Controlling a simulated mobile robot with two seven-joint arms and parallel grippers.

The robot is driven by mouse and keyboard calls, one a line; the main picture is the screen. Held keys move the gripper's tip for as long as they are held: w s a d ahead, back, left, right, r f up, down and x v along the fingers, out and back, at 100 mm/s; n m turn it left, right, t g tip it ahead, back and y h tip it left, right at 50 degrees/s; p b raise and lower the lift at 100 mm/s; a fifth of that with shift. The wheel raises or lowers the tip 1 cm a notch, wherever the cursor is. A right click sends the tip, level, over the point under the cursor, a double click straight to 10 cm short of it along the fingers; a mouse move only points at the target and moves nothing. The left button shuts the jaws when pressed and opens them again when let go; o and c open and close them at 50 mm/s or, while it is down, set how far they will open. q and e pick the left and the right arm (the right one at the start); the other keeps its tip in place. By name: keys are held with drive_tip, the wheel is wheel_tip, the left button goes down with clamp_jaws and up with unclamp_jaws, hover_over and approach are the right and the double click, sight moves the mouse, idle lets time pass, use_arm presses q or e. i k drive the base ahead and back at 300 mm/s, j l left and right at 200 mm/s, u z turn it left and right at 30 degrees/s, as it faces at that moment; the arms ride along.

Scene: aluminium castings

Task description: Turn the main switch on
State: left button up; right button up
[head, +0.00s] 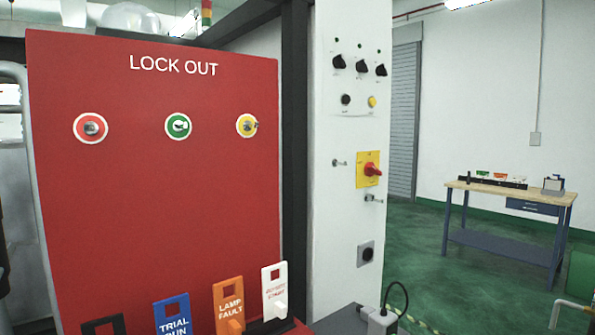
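The main switch appears to be the red rotary handle (373,170) on a yellow plate (362,158), mounted on the white control column (345,220) right of the red board. The handle is seen at an angle, and I cannot tell which position it is turned to. A small metal peg or key (339,163) sticks out to its left and another (374,198) sits just below it. Nothing visibly covers the handle. Neither of my grippers is in view.
A red LOCK OUT board (150,200) fills the left, with several coloured tags along its bottom. Black knobs (362,66) sit high on the column. A grey piece with a black loop (382,318) is at the bottom. A workbench (510,190) stands far right beyond open green floor.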

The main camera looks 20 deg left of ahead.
sight(370, 169)
drive_tip(key=u, duration=0.15)
drive_tip(key=i+l, duration=0.25)
drive_tip(key=i+l+u, duration=0.15)
drive_tip(key=l, duration=0.25)
drive_tip(key=i+l, duration=0.25)
drive_tip(key=i+l+u, duration=0.15)
drive_tip(key=l, duration=0.3)
drive_tip(key=i+l, duration=0.25)
drive_tip(key=l, duration=0.15)
drive_tip(key=i+l+u, duration=0.15)
drive_tip(key=l, duration=0.2)
drive_tip(key=i+l, duration=0.25)
drive_tip(key=l, duration=0.15)
drive_tip(key=u, duration=0.05)
